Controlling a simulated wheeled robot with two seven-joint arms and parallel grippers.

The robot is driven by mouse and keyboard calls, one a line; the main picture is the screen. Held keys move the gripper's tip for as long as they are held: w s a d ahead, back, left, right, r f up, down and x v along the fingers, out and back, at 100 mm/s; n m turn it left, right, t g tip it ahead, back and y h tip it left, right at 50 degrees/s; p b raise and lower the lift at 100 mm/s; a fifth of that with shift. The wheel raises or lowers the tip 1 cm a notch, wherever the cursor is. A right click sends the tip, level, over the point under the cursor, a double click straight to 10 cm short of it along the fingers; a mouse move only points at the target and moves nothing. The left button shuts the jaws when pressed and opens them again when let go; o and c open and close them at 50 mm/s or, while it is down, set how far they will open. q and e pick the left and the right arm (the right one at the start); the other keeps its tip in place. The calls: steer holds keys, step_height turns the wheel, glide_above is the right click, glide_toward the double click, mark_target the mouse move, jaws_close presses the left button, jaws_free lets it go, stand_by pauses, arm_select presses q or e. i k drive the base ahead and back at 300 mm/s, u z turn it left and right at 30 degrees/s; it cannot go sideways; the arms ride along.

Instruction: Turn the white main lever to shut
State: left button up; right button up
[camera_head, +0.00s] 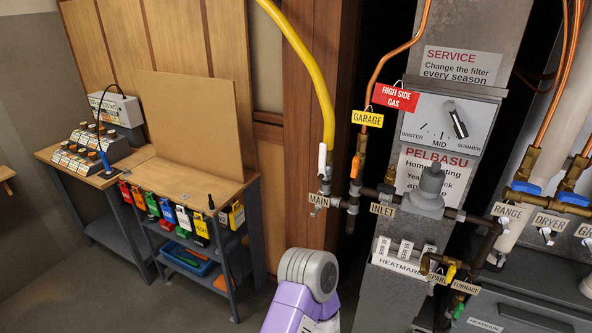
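The white main lever (322,158) stands upright on the valve at the lower end of the yellow pipe, in line with that pipe. The tag reading MAIN (319,201) hangs just below it at the valve body. A grey and purple link of one of my arms shows at the bottom centre, below the lever and apart from it. Neither of my grippers shows in the picture.
The yellow pipe (313,70) comes down to the main valve. Right of it are the GARAGE tag (367,118), an orange lever (355,167), the INLET tag (382,209) and a grey regulator (428,190). A wooden workbench (180,180) stands left, with open floor before it.

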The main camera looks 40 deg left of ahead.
mark_target(323, 155)
steer(key=u, duration=0.2)
steer(key=i, duration=0.5)
steer(key=u, duration=1.3)
steer(key=k, duration=0.55)
steer(key=u, duration=0.85)
steer(key=i, duration=0.75)
steer(key=z, duration=1.2)
